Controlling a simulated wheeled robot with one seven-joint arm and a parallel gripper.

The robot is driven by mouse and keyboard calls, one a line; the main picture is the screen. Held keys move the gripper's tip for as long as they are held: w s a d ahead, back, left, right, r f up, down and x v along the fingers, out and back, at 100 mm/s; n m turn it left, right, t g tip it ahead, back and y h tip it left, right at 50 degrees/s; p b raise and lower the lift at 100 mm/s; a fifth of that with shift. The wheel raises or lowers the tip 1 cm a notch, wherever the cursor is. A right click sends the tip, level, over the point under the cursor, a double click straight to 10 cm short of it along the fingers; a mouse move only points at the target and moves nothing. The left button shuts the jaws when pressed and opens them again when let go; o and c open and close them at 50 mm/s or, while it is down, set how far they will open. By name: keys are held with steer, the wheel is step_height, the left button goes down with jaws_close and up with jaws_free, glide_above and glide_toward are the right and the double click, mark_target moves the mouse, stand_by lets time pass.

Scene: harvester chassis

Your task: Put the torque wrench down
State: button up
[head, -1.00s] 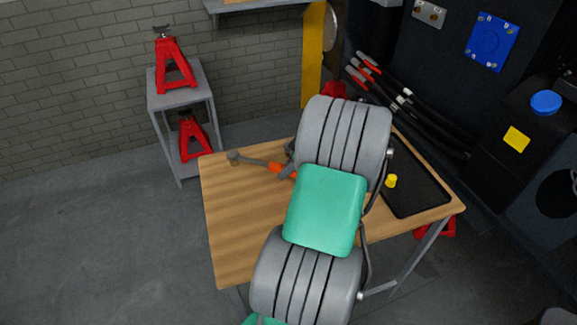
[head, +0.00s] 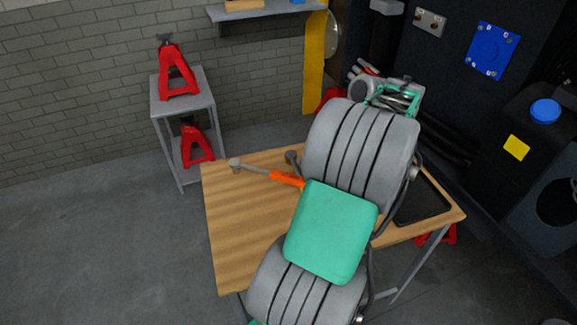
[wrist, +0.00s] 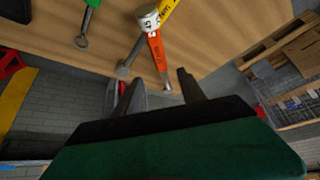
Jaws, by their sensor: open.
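The torque wrench lies on the wooden workbench (head: 230,215). Its grey shaft and round head point to the back left, and its orange handle (head: 287,178) runs right until my arm hides the end. In the wrist view an orange handle with lettering (wrist: 157,48) lies on the wood, ahead of my gripper (wrist: 158,90). A grey shaft with a round end (wrist: 128,62) lies beside it; I cannot tell whether they are one tool. My gripper's two dark fingers are spread, with nothing visibly held between them. My arm hides part of the bench.
A black tray (head: 427,203) sits on the bench's right side. The wrist view shows a green-handled wrench (wrist: 86,25) and a pale cylinder (wrist: 147,17) on the wood. A grey stand (head: 183,107) with red jack stands is at the left. The bench's left front is clear.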

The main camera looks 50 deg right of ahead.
steer(key=w+a+r+m+g, duration=0.1)
steer(key=w+a, duration=0.3)
steer(key=a, duration=0.6)
steer(key=w+a+g, duration=0.1)
steer(key=w+a, duration=0.4)
steer(key=a, duration=0.4)
steer(key=s+a+f+m+h, duration=0.1)
steer(key=s+a, duration=0.3)
steer(key=a, duration=0.5)
steer(key=s+a+f+m+h, duration=0.1)
steer(key=s+a, duration=0.3)
steer(key=a, duration=0.5)
steer(key=shift+s+f+m+g, duration=0.3)
steer(key=shift+s+f+m, duration=0.05)
steer(key=shift+f+m, duration=0.1)
steer(key=shift+r+p, duration=0.7)
steer(key=shift+r, duration=0.25)
